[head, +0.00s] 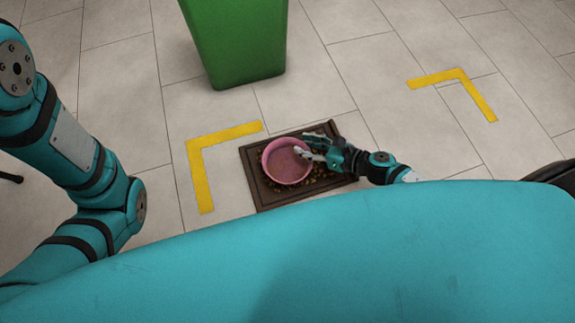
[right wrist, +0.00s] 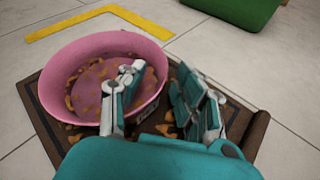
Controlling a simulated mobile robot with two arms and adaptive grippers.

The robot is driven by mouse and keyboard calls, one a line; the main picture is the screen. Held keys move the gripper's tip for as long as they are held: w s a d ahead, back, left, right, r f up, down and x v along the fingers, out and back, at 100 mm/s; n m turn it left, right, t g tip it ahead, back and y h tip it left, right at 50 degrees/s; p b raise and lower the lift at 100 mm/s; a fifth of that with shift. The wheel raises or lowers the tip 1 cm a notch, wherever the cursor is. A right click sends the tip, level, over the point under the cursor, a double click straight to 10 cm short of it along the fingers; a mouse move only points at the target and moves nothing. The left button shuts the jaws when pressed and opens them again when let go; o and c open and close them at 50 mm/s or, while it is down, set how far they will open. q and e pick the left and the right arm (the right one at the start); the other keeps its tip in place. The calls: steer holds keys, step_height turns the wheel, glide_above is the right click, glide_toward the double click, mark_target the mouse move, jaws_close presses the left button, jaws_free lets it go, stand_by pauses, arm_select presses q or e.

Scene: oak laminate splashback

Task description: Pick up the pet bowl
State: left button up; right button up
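The pink pet bowl (head: 284,165) stands upright on a dark brown mat (head: 253,166) on the floor. In the right wrist view the bowl (right wrist: 62,72) has brown crumbs inside. My right gripper (head: 307,146) is at the bowl's right side. In the right wrist view its fingers (right wrist: 160,78) are apart, with one inside the bowl and one outside, around the right rim. A gap shows between the inner finger and the rim. My left arm comes in at the left of the head view, but its gripper does not show.
Crumbs lie loose on the mat around the bowl. A green bin (head: 236,45) stands behind the mat, also in the right wrist view (right wrist: 236,10). Yellow corner markings (head: 200,170) lie flat on the tiles.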

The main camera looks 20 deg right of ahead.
steer(key=x, duration=0.2)
steer(key=shift+w+a+f, duration=0.1)
steer(key=shift+w+f, duration=0.05)
jaws_close()
